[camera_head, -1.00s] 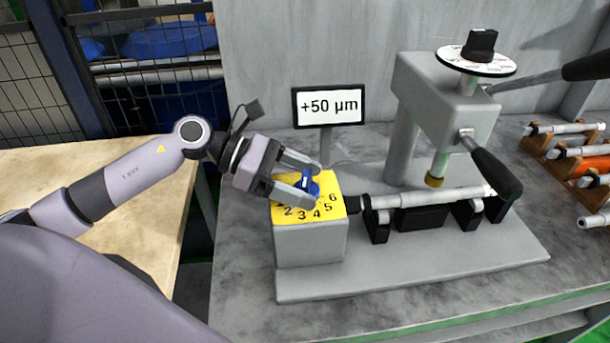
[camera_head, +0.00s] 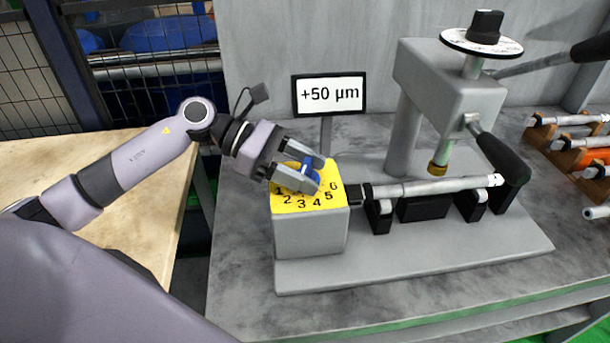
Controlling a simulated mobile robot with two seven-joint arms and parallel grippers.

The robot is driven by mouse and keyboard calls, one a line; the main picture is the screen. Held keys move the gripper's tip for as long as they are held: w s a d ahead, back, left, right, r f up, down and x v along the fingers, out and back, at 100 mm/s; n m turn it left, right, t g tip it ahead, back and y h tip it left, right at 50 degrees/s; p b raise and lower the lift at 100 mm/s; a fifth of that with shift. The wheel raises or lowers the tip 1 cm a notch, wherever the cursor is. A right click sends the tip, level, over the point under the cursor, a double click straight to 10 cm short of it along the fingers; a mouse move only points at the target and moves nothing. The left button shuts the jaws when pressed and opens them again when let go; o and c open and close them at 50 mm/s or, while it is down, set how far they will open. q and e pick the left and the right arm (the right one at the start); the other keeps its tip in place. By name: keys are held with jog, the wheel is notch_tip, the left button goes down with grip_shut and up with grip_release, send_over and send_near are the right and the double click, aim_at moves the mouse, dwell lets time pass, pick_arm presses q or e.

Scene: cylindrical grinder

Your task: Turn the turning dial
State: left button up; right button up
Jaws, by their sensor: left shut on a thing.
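The turning dial (camera_head: 309,171) is a blue knob on the yellow numbered top (camera_head: 283,206) of a grey box (camera_head: 312,234). My left gripper (camera_head: 311,176) comes in from the upper left and is shut on the blue knob, one finger on each side. A sign (camera_head: 329,95) behind the box reads "+50 µm". My right gripper is not in view.
The grinder (camera_head: 452,88) stands right of the box, with a black-handled lever (camera_head: 497,158) and a shaft (camera_head: 430,187) lying on black supports. A rack of shafts (camera_head: 560,135) is at the far right. The bench front is clear.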

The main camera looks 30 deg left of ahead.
pick_arm(q)
jog(key=m+g+b, duration=0.2)
jog(key=b, duration=0.1)
jog(key=shift+f+h, duration=0.2)
jog(key=shift+h, duration=0.1)
jog(key=shift+r+m+g+b, duration=0.1)
jog(key=shift+m+g+b, duration=0.8)
jog(key=shift+g+b, duration=0.2)
jog(key=shift+r+m+g+b, duration=0.1)
jog(key=shift+m+g+b, duration=0.4)
jog(key=shift+g, duration=0.2)
jog(key=o, duration=1)
jog(key=shift+c, duration=0.2)
jog(key=shift+a, duration=0.1)
